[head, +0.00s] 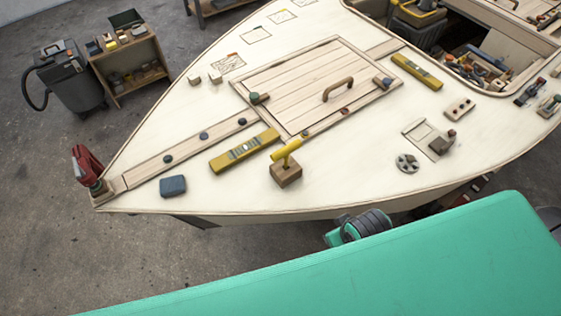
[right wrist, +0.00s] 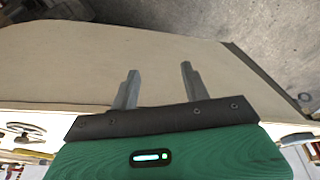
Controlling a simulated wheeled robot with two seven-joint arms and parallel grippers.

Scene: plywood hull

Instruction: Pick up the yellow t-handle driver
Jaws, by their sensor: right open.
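The yellow t-handle driver (head: 286,151) stands upright in a small brown wooden block (head: 286,175) on the pale deck, near its front edge in the head view. Its yellow crossbar is on top and the short shaft goes down into the block. My right gripper (right wrist: 159,72) shows in the right wrist view, with its two grey fingers apart and nothing between them. A pale hull surface lies beyond the fingers there, and the driver is not seen in that view. My left gripper is not in view.
A yellow level (head: 244,151) lies just left of the driver. A blue-grey box (head: 173,186) and a round grey disc (head: 407,163) lie on the deck. A hatch with a brown handle (head: 338,89) is behind. A red clamp (head: 88,165) stands at the bow tip.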

